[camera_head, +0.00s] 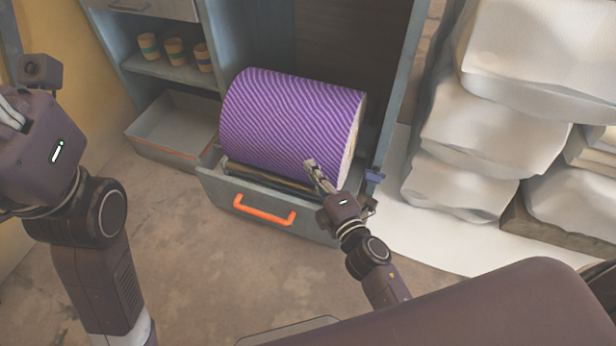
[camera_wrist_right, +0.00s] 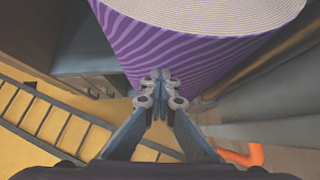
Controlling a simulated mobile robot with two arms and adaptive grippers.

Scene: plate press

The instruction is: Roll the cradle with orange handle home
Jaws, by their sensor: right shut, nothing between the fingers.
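The cradle (camera_head: 221,192) is a grey drawer-like carriage with an orange handle (camera_head: 264,211) on its front. It stands partly out of the grey cabinet bay and bears a large purple striped roll (camera_head: 285,120). My right gripper (camera_head: 312,170) is shut and empty, with its fingertips at the lower right of the roll, above the cradle's front. In the right wrist view the shut fingers (camera_wrist_right: 160,88) lie against or just in front of the roll (camera_wrist_right: 190,45); I cannot tell if they touch. The orange handle (camera_wrist_right: 242,155) shows at lower right there. My left arm is at the left; its fingertips are not visible.
An open grey drawer (camera_head: 165,147) sits left of the cradle, below a shelf with three cups (camera_head: 175,51). White lumpy stacked bags (camera_head: 490,130) stand at the right. A blue latch-like piece (camera_head: 375,176) is on the cabinet's right post. The floor before the cradle is clear.

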